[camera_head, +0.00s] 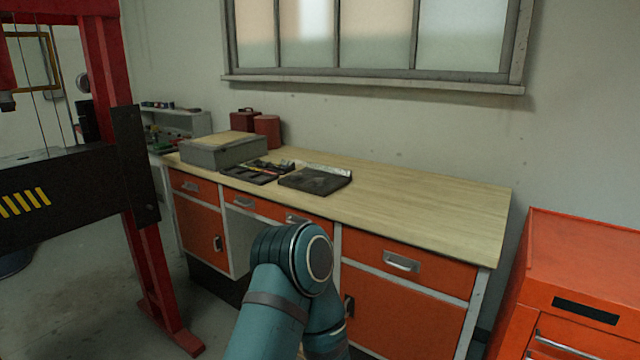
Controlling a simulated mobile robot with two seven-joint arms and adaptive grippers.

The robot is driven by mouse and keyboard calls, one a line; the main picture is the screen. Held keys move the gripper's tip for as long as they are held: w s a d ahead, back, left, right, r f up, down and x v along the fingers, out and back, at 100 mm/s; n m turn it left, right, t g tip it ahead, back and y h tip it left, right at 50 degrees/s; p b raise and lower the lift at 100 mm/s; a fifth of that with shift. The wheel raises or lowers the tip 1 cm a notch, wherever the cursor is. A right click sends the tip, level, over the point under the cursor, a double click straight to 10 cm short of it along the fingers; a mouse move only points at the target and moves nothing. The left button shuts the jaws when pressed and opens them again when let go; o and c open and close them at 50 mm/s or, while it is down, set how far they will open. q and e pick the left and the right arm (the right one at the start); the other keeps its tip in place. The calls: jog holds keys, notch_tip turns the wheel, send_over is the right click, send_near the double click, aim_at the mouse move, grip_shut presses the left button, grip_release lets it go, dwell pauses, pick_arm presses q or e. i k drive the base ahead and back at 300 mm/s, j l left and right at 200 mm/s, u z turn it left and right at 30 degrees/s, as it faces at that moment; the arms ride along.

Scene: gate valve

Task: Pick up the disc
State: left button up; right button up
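I cannot make out a disc or a gate valve in the head view. A teal arm of mine rises from the bottom middle, in front of the workbench (430,200), and its elbow-like joint hides part of the drawers. I cannot tell which arm it is. Neither gripper shows in the picture. On the bench lie a dark flat tray or plate (315,181) and a black tool tray with tools (257,172).
A grey box (222,151) and red containers (267,130) stand at the bench's back left. A red press frame (150,250) stands at left, an orange tool cabinet (580,270) at right. The bench's right half is clear.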

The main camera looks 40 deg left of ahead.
aim_at(319, 181)
jog(key=u, duration=0.55)
jog(key=i+j+u, duration=0.2)
jog(key=u, duration=0.2)
jog(key=i+j+u, duration=0.1)
jog(key=i+u, duration=0.2)
jog(key=u, duration=0.15)
jog(key=i+u, duration=0.4)
jog(key=k, duration=0.1)
